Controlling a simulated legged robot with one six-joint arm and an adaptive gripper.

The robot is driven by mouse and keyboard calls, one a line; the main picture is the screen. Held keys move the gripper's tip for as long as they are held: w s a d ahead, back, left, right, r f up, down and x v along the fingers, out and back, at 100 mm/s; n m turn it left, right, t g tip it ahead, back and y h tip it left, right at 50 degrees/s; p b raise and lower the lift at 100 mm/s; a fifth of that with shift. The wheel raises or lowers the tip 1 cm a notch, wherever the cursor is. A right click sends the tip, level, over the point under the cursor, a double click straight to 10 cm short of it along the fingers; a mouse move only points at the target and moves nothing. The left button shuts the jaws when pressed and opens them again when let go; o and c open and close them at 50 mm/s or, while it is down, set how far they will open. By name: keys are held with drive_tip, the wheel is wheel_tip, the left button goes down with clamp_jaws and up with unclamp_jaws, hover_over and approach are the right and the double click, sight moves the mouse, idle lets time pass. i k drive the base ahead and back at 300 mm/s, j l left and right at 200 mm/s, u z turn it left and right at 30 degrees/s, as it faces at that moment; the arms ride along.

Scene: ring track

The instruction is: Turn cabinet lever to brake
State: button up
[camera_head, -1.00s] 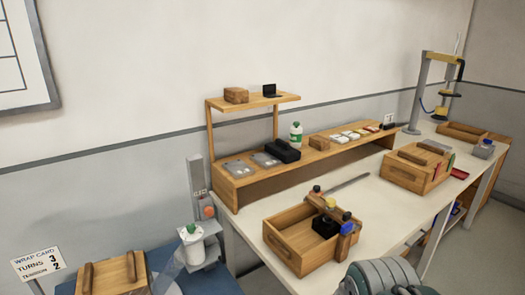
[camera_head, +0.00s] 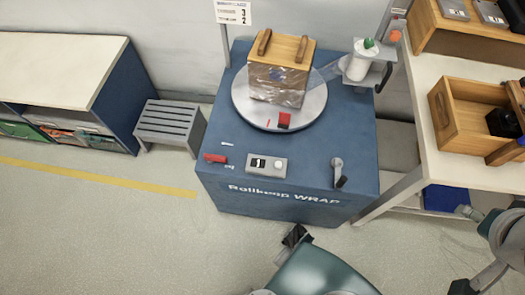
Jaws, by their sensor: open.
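The blue cabinet (camera_head: 290,205) with "WRAP" lettering on its front stands in the middle. On its top, near the front right corner, is a grey lever with a dark grip (camera_head: 339,172), angled toward the front edge. A red handle (camera_head: 215,158) sits at the front left, with small white marks beside it that are too small to read. Which of the two is the task's lever I cannot tell from the labels. My gripper (camera_head: 463,249) shows partly at the lower right edge, open, apart from the cabinet and right of it.
A round turntable (camera_head: 247,106) on the cabinet carries a wrapped wooden crate (camera_head: 280,78). A film roll post (camera_head: 360,62) stands behind right. A switch box (camera_head: 266,166) sits between the handles. A workbench (camera_head: 455,165) is at right, a slatted stool (camera_head: 169,122) at left.

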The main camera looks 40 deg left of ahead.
sight(211, 159)
drive_tip(key=u, duration=2.45)
drive_tip(key=i+j+z, duration=0.2)
drive_tip(key=j, duration=0.2)
